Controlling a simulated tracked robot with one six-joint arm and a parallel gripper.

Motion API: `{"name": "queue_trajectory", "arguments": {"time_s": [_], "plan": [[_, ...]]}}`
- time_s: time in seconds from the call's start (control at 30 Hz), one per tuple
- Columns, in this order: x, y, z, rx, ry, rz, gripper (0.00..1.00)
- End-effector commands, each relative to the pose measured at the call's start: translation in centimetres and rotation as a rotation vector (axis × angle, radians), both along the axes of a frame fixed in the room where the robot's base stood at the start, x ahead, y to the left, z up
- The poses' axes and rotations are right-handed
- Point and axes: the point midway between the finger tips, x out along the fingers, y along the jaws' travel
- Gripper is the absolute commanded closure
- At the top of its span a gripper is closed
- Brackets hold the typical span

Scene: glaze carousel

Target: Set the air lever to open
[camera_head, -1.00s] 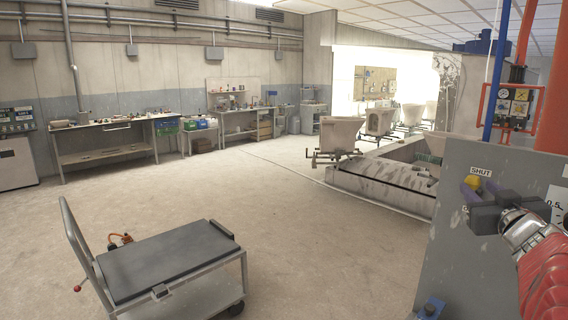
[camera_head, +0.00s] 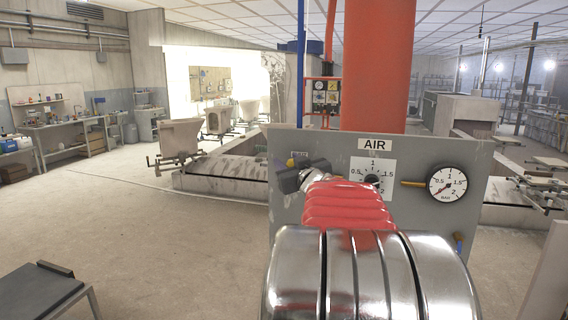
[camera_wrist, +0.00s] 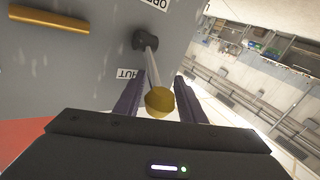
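The air panel (camera_head: 400,215) is a grey board with an AIR label (camera_head: 375,144). In the wrist view the air lever (camera_wrist: 152,70) is a pale rod with a yellow knob, running from a dark pivot (camera_wrist: 145,39). It lies beside the partly hidden SHUT label (camera_wrist: 128,73); the OPEN label (camera_wrist: 152,4) is at the top edge. My gripper (camera_wrist: 159,75) has its two purple fingers apart, one on each side of the lever, with the knob between them and small gaps visible. In the head view my gripper (camera_head: 292,173) is at the panel's left side, largely hiding the lever.
A round gauge (camera_head: 447,184) and a printed scale (camera_head: 372,180) are on the panel. A thick red column (camera_head: 378,60) stands behind it. A dark-topped cart (camera_head: 40,300) is at lower left.

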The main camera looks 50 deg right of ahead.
Motion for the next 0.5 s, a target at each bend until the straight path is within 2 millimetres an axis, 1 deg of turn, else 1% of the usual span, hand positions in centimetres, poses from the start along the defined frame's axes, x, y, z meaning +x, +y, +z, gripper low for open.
{"name": "queue_trajectory", "arguments": {"time_s": [0.07,0.5], "plan": [[-0.03,-0.01,0.00,0.000,0.000,0.000,0.64],[-0.08,-0.03,0.01,0.000,0.000,-0.001,0.94]]}}
